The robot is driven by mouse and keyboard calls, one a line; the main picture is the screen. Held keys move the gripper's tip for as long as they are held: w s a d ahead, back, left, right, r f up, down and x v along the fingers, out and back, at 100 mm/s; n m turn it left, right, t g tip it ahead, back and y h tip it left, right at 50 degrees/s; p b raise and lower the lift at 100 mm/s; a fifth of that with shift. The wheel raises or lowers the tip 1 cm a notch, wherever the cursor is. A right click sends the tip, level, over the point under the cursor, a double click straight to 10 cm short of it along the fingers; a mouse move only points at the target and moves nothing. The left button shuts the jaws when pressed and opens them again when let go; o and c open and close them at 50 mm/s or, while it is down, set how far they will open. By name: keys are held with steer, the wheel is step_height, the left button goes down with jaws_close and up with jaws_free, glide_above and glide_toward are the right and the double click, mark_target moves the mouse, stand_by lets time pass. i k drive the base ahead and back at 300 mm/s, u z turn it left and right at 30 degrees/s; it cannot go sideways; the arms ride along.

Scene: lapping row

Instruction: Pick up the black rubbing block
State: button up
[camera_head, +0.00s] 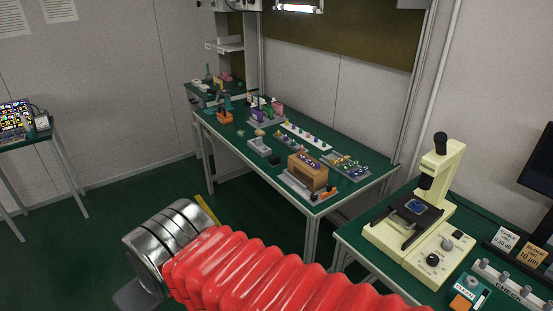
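I cannot pick out the black rubbing block for certain. My arm, with a red ribbed sleeve and a ringed metal end, fills the lower middle of the view. The fingers of my gripper do not show, and no object is seen in its hold. My arm is in front of the workbench and well apart from the things on it.
A wooden box (308,171) stands at the workbench's near end, with grey trays and small coloured parts behind it. A second bench at right carries a cream microscope (432,205) and an orange-and-teal box (467,296). Open green floor (95,245) lies at left.

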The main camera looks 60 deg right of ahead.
mark_target(275, 160)
steer(key=z, duration=0.25)
steer(key=i, duration=1.45)
steer(key=z, duration=0.6)
steer(key=i, duration=0.75)
steer(key=z, duration=0.6)
steer(key=i, duration=0.65)
steer(key=z, duration=1)
steer(key=i, duration=0.95)
steer(key=z, duration=0.6)
